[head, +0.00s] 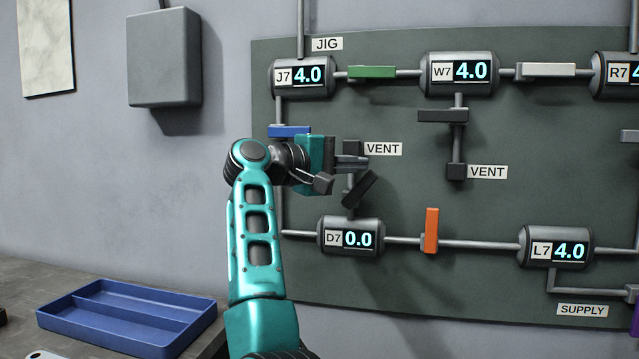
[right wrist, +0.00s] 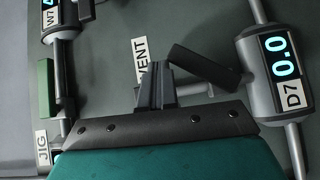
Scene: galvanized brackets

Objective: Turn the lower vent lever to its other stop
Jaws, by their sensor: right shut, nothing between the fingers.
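The lower vent lever (head: 359,188) is a dark bar on the short vertical pipe above the D7 gauge (head: 350,237), which reads 0.0. It stands at a slant, neither along nor square across the pipe. In the right wrist view the same lever (right wrist: 205,67) lies slanted just right of the fingertips. My right gripper (head: 352,163) is shut and empty, close above the lever and in front of the pipe's upper part. I cannot tell whether it touches the lever. A VENT label (head: 383,149) is beside the pipe's top. My left gripper is out of view.
Another dark lever (head: 443,115) crosses the vent pipe under the W7 gauge (head: 459,73). A blue lever (head: 289,131) is partly behind my right wrist. A green lever (head: 371,72) and an orange lever (head: 431,230) are nearby. A blue tray (head: 128,317) lies at lower left.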

